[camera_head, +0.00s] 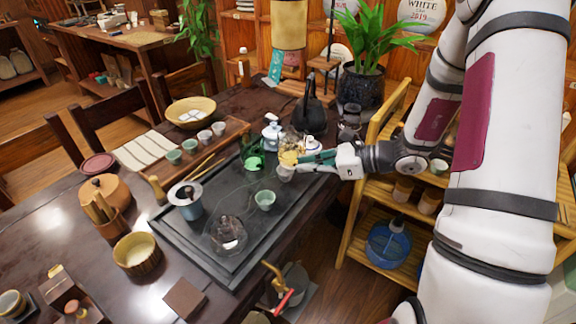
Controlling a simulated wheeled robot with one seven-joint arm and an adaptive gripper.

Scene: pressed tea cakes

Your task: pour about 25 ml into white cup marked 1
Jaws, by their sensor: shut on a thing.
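My gripper (308,159) reaches in from the right over the dark tea tray (190,236). Its green fingers are shut on a small clear glass pitcher (291,146) with yellow tea in its lower part. A small white cup (285,174) is just below the pitcher, partly hidden by it and the fingers. I cannot read a mark on it, nor tell whether tea is flowing. A pale green cup (265,200) stands apart, nearer on the tray.
A white lidded pot (272,134) and a green glass vessel (252,157) stand close left of the pitcher. A dark kettle (313,115) is behind. A clear glass pot (228,234) is at the tray's front. Several small cups stand on a wooden board at left.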

